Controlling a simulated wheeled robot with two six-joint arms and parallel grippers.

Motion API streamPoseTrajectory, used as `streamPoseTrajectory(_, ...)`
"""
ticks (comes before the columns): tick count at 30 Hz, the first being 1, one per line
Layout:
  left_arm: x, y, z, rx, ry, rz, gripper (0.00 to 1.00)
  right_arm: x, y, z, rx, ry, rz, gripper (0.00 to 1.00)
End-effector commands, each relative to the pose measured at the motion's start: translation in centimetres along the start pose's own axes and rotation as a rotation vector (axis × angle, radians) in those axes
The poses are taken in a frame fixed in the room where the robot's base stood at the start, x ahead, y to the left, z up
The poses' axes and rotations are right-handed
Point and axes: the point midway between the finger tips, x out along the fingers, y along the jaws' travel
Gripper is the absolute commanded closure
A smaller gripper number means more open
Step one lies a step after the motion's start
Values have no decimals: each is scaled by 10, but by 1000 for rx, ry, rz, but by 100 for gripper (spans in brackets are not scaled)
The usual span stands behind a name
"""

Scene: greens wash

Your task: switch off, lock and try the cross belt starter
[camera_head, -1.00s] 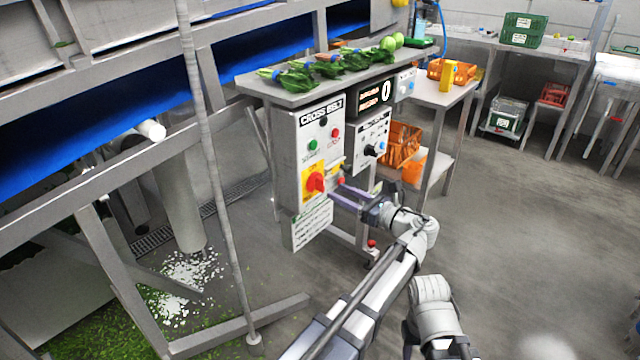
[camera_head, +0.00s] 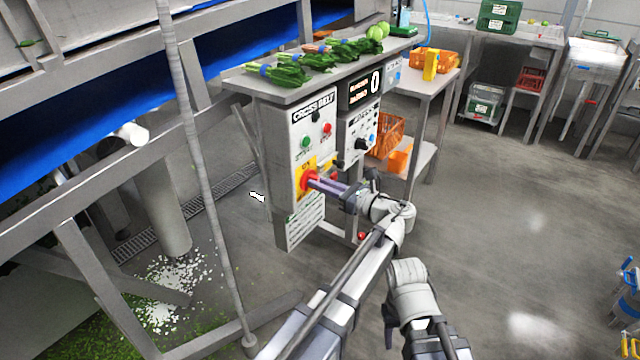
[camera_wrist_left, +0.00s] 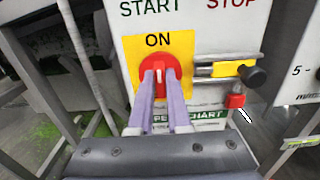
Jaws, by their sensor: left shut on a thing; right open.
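The cross belt starter (camera_head: 312,120) is a pale panel box under a steel shelf, with a green start button (camera_head: 305,142) and a red stop button (camera_head: 327,128). Its red rotary switch (camera_head: 308,181) sits on a yellow plate; the left wrist view shows the switch (camera_wrist_left: 155,64) below the word ON, its white mark upright. My left gripper (camera_wrist_left: 160,80) is shut on the switch, one purple finger on each side. Right of it are a sliding bolt with a yellow part and black knob (camera_wrist_left: 254,76), and a small red piece (camera_wrist_left: 235,101), perhaps a padlock. My right gripper's fingers are not visible.
Leafy bunches (camera_head: 335,52) lie on the shelf above the panel. A second control box (camera_head: 362,130) adjoins on the right. A steel pole (camera_head: 200,160) and frame stand left.

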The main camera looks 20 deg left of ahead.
Motion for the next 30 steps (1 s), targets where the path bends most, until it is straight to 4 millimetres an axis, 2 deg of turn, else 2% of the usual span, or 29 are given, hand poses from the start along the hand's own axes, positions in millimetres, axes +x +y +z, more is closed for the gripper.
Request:
streamPoseTrajectory(3,0,0,0,0,0,0,100,0,0,0,0,0,0,50)
streamPoseTrajectory(20,0,0,0,-24,0,0,100,0,0,0,0,0,0,50)
streamPoseTrajectory(30,0,1,0,-239,0,0,100,0,0,0,0,0,0,50)
